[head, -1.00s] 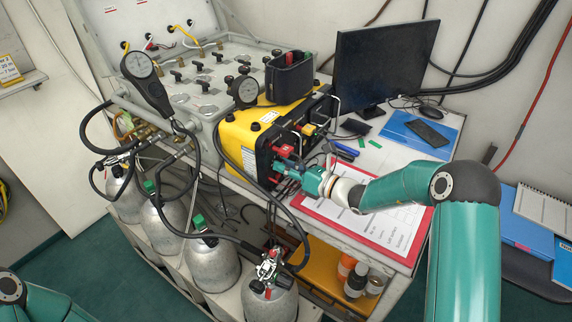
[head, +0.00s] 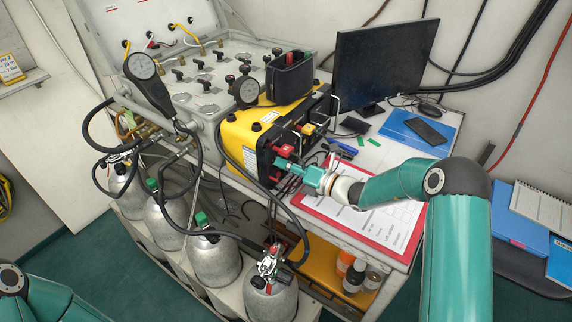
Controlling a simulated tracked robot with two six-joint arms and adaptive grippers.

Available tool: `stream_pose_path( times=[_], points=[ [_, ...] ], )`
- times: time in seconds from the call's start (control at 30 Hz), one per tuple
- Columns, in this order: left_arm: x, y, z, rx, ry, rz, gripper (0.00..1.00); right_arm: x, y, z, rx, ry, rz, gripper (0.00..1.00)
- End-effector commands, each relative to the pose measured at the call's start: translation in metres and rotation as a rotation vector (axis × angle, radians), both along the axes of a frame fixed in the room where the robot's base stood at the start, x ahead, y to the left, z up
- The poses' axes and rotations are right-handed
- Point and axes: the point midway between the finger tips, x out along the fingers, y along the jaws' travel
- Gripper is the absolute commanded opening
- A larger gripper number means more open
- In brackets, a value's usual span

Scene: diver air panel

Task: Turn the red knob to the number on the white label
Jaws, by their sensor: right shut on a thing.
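The yellow and black box (head: 238,134) stands on the bench with its black front facing right. A red knob (head: 285,150) shows on that front, partly hidden by my right gripper. My right gripper (head: 284,164) is at the front, its teal fingers shut on the red knob. A small white label (head: 249,158) is on the yellow side; its writing is too small to read. The knob's scale is too small to read too. My left gripper is out of view; only part of my left arm shows at the lower left.
A red-edged clipboard (head: 402,236) lies under my right forearm. A monitor (head: 378,62) stands behind. A black bin (head: 289,75) sits on top of the box. Hoses and a gauge (head: 142,66) are left of it, with several grey cylinders (head: 213,262) below.

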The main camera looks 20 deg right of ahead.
Motion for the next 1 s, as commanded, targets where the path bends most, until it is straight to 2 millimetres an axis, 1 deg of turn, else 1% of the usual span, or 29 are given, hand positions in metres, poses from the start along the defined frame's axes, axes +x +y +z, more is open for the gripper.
stream_pose_path(
  times=[0.03, 0.27, 0.3, 0.43, 0.77, 0.87, 1.0],
  points=[
    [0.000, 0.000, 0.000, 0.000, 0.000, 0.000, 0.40, 0.000, -0.002, -0.002, -0.001, 0.006, -0.005, 0.00],
    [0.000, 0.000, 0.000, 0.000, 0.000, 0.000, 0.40, 0.000, -0.002, -0.002, -0.001, 0.005, -0.006, 0.00],
    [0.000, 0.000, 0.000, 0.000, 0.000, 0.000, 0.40, 0.000, -0.002, -0.002, -0.001, 0.005, -0.006, 0.28],
    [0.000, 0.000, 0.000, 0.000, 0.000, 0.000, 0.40, 0.000, -0.002, -0.002, -0.001, 0.004, -0.005, 0.50],
    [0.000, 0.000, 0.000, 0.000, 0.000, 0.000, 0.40, -0.001, -0.002, 0.000, -0.001, 0.001, -0.003, 0.50],
    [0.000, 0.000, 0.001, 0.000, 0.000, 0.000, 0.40, -0.005, -0.006, 0.000, -0.001, 0.001, -0.003, 0.50],
    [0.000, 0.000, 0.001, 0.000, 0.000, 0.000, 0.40, -0.019, -0.018, 0.001, -0.001, 0.001, -0.006, 0.50]
  ],
)
